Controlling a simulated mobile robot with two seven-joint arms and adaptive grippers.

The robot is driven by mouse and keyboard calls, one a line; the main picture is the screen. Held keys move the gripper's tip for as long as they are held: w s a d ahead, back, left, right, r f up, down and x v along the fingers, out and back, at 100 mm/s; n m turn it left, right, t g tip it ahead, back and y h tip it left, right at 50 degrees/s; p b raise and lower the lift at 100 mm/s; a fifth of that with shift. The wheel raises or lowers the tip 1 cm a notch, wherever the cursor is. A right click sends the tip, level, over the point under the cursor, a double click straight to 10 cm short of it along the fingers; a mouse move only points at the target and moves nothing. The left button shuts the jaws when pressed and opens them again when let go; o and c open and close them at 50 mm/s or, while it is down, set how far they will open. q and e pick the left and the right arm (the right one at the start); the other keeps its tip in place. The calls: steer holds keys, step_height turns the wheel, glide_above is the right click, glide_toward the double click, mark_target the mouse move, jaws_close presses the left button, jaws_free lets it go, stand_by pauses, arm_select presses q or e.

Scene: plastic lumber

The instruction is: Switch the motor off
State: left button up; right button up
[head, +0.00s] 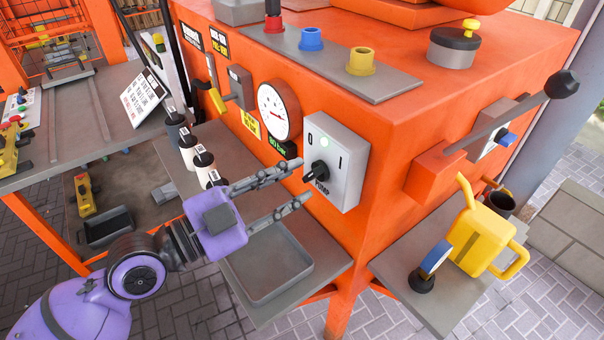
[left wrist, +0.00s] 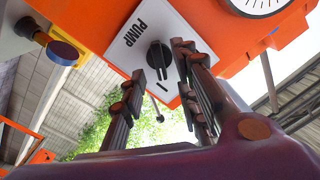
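The knob's exact setting is hard to tell. My left gripper (head: 302,180) is open in front of the box. In the left wrist view its fingertips (left wrist: 160,68) lie on either side of the knob, with no clear contact. My right gripper is not in view.
A round gauge (head: 274,111) and a yellow-handled lever (head: 216,101) are left of the box. A black-ball lever (head: 562,84) juts out at right. A grey tray (head: 268,292) lies below my gripper. A yellow can (head: 480,236) stands on the right shelf.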

mark_target(315, 173)
arm_select(q)
steer(key=shift+x, duration=1.05)
steer(key=shift+w+d+p, duration=0.25)
steer(key=shift+p, duration=0.05)
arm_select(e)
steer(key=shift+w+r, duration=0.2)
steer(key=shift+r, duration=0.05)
arm_select(q)
steer(key=shift+f, duration=0.1)
steer(key=shift+c, duration=0.5)
steer(key=c, duration=0.6)
jaws_close()
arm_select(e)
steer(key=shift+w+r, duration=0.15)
